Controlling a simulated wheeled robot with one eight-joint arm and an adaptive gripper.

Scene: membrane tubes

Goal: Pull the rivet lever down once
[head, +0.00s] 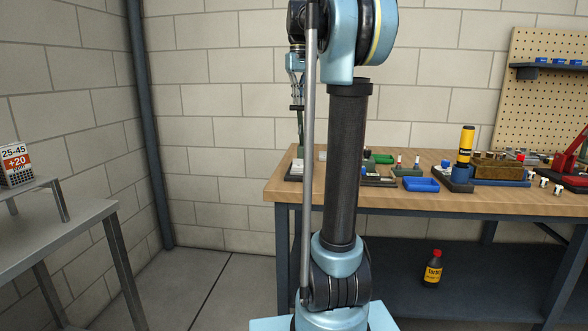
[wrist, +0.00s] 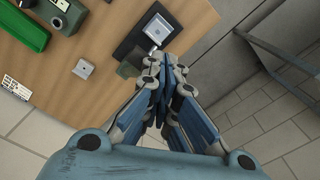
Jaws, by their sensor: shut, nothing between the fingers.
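I cannot single out the rivet lever for certain. A red tool with a dark slanted arm (head: 571,158) stands at the far right of the bench, cut off by the picture edge, and may carry it. My gripper (wrist: 163,62) is shut and empty in the wrist view, above the edge of the wooden bench top. In the head view my gripper (head: 297,107) hangs over the left end of the bench, far from the red tool. Below the fingertips in the wrist view is a black plate with a pale square piece (wrist: 158,29).
The wooden bench (head: 460,199) holds a blue tray (head: 421,185), a yellow bottle (head: 466,143) and several small fixtures. A silver block (wrist: 83,69) and a green bin (wrist: 22,26) show in the wrist view. A grey table (head: 60,231) stands left. Open floor lies between them.

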